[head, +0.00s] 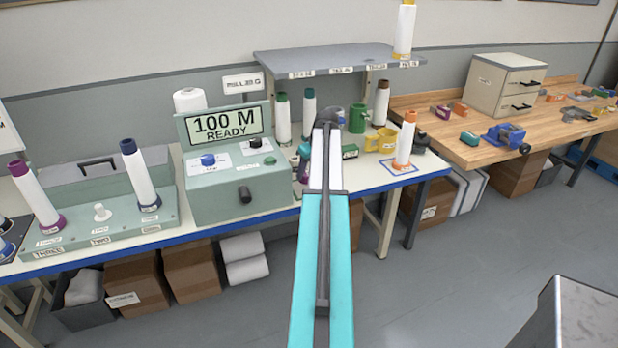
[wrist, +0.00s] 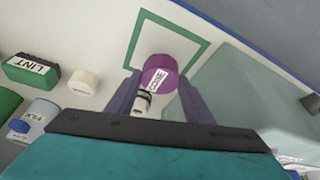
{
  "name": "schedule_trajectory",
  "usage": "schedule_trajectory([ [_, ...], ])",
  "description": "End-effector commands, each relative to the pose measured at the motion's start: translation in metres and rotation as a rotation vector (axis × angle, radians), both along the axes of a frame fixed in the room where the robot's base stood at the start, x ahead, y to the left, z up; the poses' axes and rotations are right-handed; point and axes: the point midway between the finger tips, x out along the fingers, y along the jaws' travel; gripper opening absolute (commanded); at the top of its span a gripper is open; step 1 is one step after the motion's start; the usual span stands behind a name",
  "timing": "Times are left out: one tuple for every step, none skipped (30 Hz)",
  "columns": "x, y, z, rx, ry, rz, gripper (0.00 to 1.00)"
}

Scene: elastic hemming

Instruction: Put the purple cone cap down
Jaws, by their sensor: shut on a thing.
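The purple cone cap (wrist: 160,68), with a white label reading CONE, shows between the two fingers of my gripper (wrist: 158,80) in the wrist view. My gripper is shut on it. A green square outline (wrist: 204,50) is marked on the pale bench top around and beyond the cap in that view. I cannot tell how high the cap is above the bench. In the head view my arm reaches over the bench and mostly hides the gripper and cap.
In the head view, the green counter box (head: 240,185) is left of my arm; an orange-tipped roll (head: 404,145) stands right.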

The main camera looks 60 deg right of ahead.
Motion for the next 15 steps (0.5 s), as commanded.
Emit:
schedule_trajectory([
  [0.000, 0.000, -0.003, 0.001, 0.001, 0.000, 0.20],
  [-0.001, 0.001, -0.006, 0.001, 0.001, 0.000, 0.20],
  [-0.001, 0.001, -0.010, 0.001, 0.001, 0.000, 0.20],
  [-0.001, 0.001, -0.014, 0.003, 0.001, 0.000, 0.20],
  [-0.001, 0.000, -0.017, 0.003, 0.001, 0.000, 0.20],
  [-0.001, 0.000, -0.021, 0.002, 0.000, -0.001, 0.20],
  [-0.001, 0.000, -0.023, 0.002, 0.000, -0.001, 0.20],
  [-0.001, 0.000, -0.025, 0.002, 0.000, -0.001, 0.20],
  [-0.001, 0.000, -0.028, 0.002, 0.000, -0.001, 0.20],
  [-0.001, 0.000, -0.030, 0.002, 0.000, -0.001, 0.20],
  [-0.001, 0.000, -0.031, 0.002, 0.000, -0.001, 0.20],
  [-0.001, 0.000, -0.032, 0.002, 0.000, -0.001, 0.20],
  [-0.001, 0.000, -0.032, 0.002, 0.000, -0.001, 0.20],
  [-0.001, 0.000, -0.032, 0.000, 0.000, -0.001, 0.20],
  [-0.001, 0.000, -0.032, 0.000, 0.000, -0.001, 0.20],
])
